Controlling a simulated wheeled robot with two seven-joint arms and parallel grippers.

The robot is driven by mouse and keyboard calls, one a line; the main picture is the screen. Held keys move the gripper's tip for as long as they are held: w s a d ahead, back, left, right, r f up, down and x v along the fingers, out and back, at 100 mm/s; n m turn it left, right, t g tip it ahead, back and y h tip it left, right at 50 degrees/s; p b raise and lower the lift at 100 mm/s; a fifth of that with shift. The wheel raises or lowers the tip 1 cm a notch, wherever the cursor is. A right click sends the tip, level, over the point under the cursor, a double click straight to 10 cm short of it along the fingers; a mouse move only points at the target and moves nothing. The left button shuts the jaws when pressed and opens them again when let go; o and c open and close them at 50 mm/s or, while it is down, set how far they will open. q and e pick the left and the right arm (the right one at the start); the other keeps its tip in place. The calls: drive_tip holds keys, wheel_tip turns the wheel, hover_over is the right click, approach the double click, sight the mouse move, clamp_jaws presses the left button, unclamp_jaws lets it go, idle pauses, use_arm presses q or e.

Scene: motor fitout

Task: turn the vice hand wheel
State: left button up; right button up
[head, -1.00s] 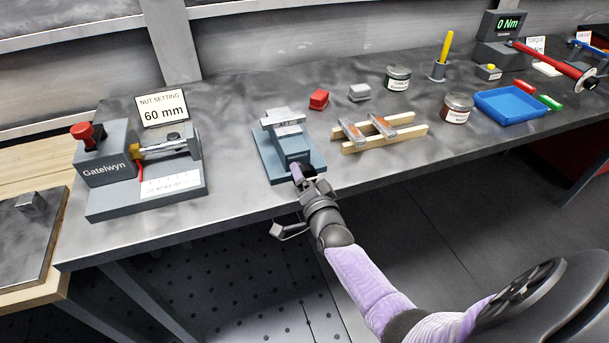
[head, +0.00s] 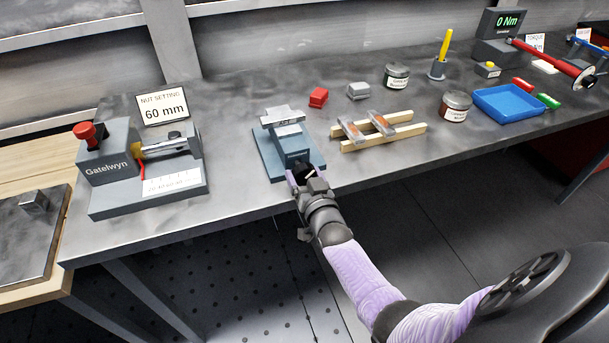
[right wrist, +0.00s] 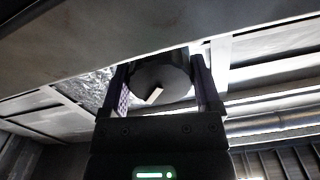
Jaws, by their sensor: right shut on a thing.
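The vice (head: 286,147) is blue-grey with pale jaws and stands on its base plate near the front edge of the bench. My right gripper (head: 304,176) is at the vice's front end. In the right wrist view its two fingers (right wrist: 160,88) stand on either side of the dark round hand wheel (right wrist: 160,76), shut on it. The wheel has a pale mark (right wrist: 154,96) low on its face, slightly left of centre. In the head view the wheel is mostly hidden by my gripper. My left gripper is not in view.
A grey Gatelwyn fixture (head: 140,165) with a red knob stands left of the vice. Wooden rails (head: 380,138) with two metal parts lie to the right. A red block (head: 318,97), a grey block (head: 358,91), jars and a blue tray (head: 510,103) stand farther off.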

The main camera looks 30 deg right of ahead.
drive_tip(key=shift+f+n, duration=0.15)
drive_tip(key=shift+n, duration=0.25)
idle(0.3)
drive_tip(key=o, duration=1.1)
drive_tip(key=shift+c, duration=0.2)
drive_tip(key=shift+s, duration=0.1)
drive_tip(key=shift+s+a, duration=0.1)
drive_tip(key=shift+s, duration=0.2)
drive_tip(key=p+v, duration=0.3)
drive_tip(key=v, duration=0.6)
drive_tip(key=shift+s, duration=0.1)
